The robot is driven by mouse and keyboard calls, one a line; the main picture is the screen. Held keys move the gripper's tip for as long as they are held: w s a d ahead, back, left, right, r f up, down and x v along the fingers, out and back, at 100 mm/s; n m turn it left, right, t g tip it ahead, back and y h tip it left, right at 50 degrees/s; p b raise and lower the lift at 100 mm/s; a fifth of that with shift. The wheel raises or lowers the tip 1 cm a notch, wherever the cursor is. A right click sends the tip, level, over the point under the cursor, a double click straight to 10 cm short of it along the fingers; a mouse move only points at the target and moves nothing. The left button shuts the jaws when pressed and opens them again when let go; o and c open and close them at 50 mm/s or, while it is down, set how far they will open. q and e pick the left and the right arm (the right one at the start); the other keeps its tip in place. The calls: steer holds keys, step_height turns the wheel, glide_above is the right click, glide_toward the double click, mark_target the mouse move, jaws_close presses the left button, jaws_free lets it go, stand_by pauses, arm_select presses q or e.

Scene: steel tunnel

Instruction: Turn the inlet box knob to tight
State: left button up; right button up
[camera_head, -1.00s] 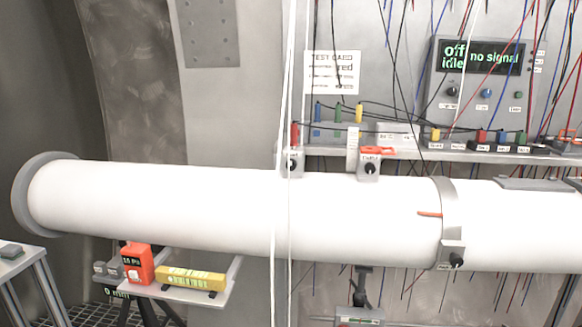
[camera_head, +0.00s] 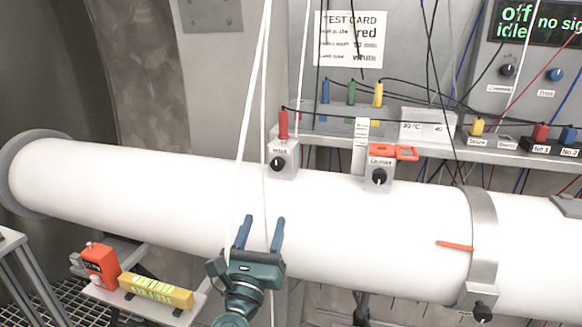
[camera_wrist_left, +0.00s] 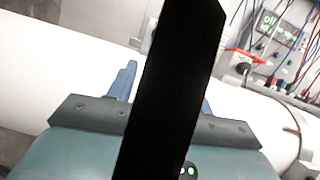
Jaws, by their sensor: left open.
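The inlet box (camera_head: 284,157) is a small grey box on top of the white pipe (camera_head: 150,195), left of centre in the head view. Its black knob (camera_head: 277,163) faces me, and a red plug stands on the box. Its label is small and hard to read. My left gripper (camera_head: 262,222) is open, its two blue fingers pointing up in front of the pipe, below the box and apart from it. In the left wrist view the fingers (camera_wrist_left: 165,95) show on both sides of a black bar, which hides the middle; the inlet box cannot be made out there.
A similar box (camera_head: 379,172) with a black knob and orange clip sits to the right on the pipe. White cords (camera_head: 252,100) hang near the inlet box and gripper. A shelf with coloured plugs lies behind. A yellow level (camera_head: 156,291) and orange device (camera_head: 101,266) sit lower left.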

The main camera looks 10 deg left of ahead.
mark_target(277, 169)
arm_select(q)
steer(key=shift+n, duration=0.7)
steer(key=x, duration=0.4)
steer(key=p+x, duration=0.1)
steer(key=x, duration=0.4)
steer(key=p+x, duration=0.1)
steer(key=x, duration=0.3)
steer(key=shift+w+a+r, duration=0.2)
steer(key=shift+a+r, duration=0.05)
steer(key=shift+r, duration=0.2)
steer(key=c, duration=1)
steer(key=shift+o, duration=0.2)
